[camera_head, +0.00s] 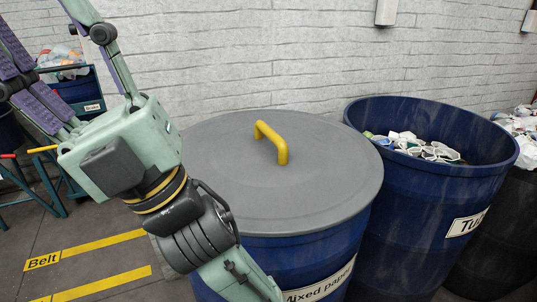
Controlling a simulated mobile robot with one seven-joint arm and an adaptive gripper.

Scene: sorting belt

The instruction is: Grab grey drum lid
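The grey drum lid (325,165) lies flat on a blue drum (318,262) labelled "Mixed paper". A yellow bar handle (271,142) stands up from the middle of the lid. My arm crosses the left side of the view, in front of the lid's left edge, and runs out at the bottom. My gripper's fingers do not show in this view. Nothing is seen touching the handle.
A second blue drum (441,203), open and holding crumpled waste, stands close on the right. A dark container with bags (520,140) is at the far right. A white brick wall (240,60) is behind. Yellow floor strips (104,244), one marked "Belt", lie at left.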

